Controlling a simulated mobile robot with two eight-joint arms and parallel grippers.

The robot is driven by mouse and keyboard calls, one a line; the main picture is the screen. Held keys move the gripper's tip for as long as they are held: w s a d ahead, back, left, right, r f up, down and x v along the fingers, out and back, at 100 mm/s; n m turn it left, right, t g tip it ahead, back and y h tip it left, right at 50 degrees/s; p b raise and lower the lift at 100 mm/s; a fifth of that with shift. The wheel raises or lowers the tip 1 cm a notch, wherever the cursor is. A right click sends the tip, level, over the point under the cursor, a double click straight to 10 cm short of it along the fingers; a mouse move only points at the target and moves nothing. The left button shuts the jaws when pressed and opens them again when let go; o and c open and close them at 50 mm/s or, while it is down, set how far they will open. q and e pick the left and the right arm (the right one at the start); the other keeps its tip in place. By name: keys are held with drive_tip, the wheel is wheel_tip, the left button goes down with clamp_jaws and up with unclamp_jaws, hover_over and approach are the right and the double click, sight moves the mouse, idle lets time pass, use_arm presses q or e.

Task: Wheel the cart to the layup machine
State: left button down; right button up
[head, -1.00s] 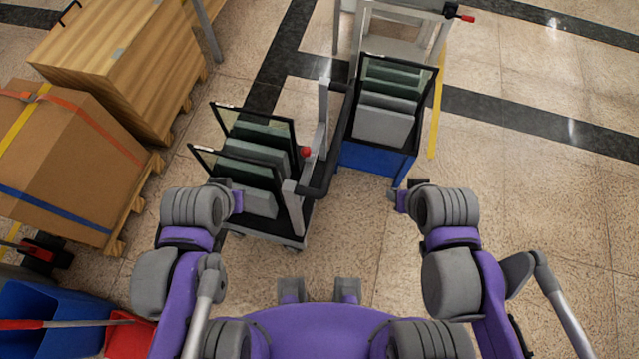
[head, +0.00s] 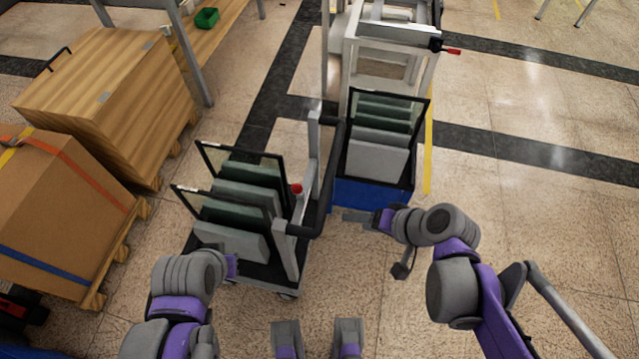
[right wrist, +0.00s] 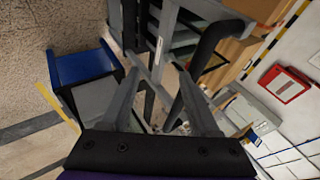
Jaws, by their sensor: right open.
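The cart (head: 262,268) is a dark low platform on wheels carrying several upright grey and green panels with dark-edged frames. Its black handle bar (head: 326,190) runs between grey posts on its right side, with a red knob (head: 297,188) beside it. My right gripper (head: 350,216) is open and empty, just right of the handle and apart from it. In the right wrist view the handle (right wrist: 212,48) lies beyond the open fingers. My left gripper (head: 232,266) is near the cart's front left corner; its fingers are not clear. A grey frame (head: 385,45), possibly the layup machine, stands at the back.
A blue-based rack (head: 372,194) with similar panels stands right behind the handle, close to the cart. A wooden crate (head: 105,85) and a strapped cardboard box (head: 60,215) on pallets line the left. Open floor (head: 530,210) lies to the right.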

drive_tip(key=w+m+t+y+b, duration=0.4)
drive_tip(key=w+y+b, duration=0.2)
drive_tip(key=w, duration=0.4)
use_arm(q)
wheel_tip(320, 180, down, 10)
drive_tip(key=b, duration=0.1)
use_arm(e)
drive_tip(key=x, duration=1)
drive_tip(key=shift+a, duration=0.25)
drive_tip(key=shift+w+f, duration=0.15)
drive_tip(key=shift+c, duration=0.2)
drive_tip(key=shift+n, duration=0.3)
clamp_jaws()
